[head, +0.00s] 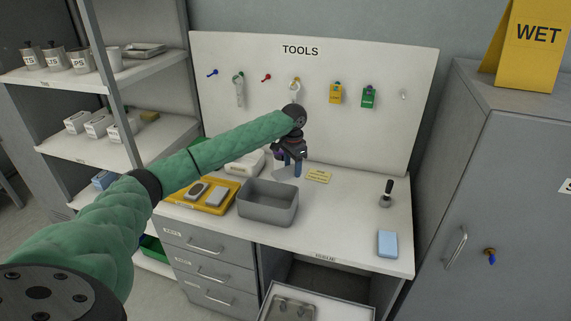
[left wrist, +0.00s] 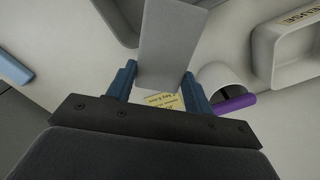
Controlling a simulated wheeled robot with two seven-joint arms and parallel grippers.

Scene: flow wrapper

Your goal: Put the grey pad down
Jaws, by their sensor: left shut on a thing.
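My left gripper (head: 291,162) is above the back part of the white worktop, behind the grey bin (head: 268,204). Its blue fingers (left wrist: 160,85) are shut on the grey pad (left wrist: 172,42), a flat grey rectangle that sticks out beyond the fingertips in the left wrist view. In the head view the pad (head: 284,173) shows small and partly hidden, at the bin's back edge in the picture. I cannot tell whether it touches anything below. My right gripper is in neither view.
A yellow tray (head: 226,201) with small items lies left of the bin. A white bin (head: 243,165) and a purple-ended thing (left wrist: 235,104) are near the gripper. The right worktop is mostly clear.

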